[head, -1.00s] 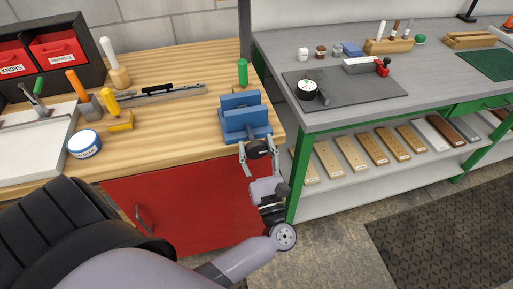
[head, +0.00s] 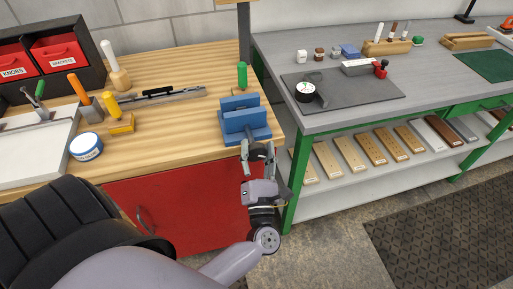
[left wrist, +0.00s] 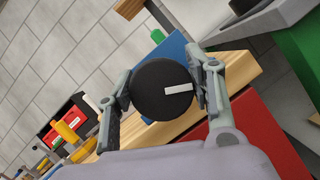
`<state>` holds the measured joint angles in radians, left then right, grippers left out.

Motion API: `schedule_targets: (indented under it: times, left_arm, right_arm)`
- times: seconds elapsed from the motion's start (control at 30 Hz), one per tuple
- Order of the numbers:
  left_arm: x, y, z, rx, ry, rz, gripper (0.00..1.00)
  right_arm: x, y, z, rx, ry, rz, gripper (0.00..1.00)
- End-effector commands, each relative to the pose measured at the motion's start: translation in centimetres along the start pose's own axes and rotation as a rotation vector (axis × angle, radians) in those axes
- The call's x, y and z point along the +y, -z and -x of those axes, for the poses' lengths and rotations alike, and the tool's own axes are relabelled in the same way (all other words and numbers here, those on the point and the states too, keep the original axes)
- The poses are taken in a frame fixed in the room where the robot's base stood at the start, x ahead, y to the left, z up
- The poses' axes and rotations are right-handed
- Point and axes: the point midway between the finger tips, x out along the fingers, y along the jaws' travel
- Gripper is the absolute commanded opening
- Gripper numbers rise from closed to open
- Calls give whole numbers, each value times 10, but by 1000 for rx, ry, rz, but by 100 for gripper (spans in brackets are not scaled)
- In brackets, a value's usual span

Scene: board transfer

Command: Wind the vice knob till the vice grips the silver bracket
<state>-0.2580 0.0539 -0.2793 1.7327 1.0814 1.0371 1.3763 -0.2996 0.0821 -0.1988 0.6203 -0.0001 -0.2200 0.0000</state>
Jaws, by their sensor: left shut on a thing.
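The blue vice (head: 243,120) stands at the right front corner of the wooden bench. Its black round knob (left wrist: 165,90) with a white mark faces the left wrist camera; it also shows at the vice's front in the head view. My left gripper (head: 258,150) has its fingers on both sides of the knob and is shut on it. I cannot make out the silver bracket in the vice jaws; the vice's blue body (left wrist: 176,48) is mostly behind the knob in the left wrist view. My right gripper is not in view.
A green-handled tool (head: 242,75) stands behind the vice. A grey bench (head: 430,90) stands to the right. A red cabinet door (head: 180,205) is below.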

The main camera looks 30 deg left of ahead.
Motion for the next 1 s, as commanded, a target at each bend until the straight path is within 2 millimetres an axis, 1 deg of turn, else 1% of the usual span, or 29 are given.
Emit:
schedule_targets:
  times: [0.03,0.3,0.7,0.73,1.0]
  left_arm:
    - [0,0,0,3,10,-20,21]
    - [-1,0,0,2,36,-83,21]
    - [-1,1,1,1,38,-90,21]
    - [-1,1,1,1,38,-90,49]
    - [-1,0,0,1,38,-89,67]
  right_arm:
    - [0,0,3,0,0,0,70]
    - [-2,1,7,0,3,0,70]
    - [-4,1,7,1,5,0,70]
    - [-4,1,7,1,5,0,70]
    - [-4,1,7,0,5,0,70]
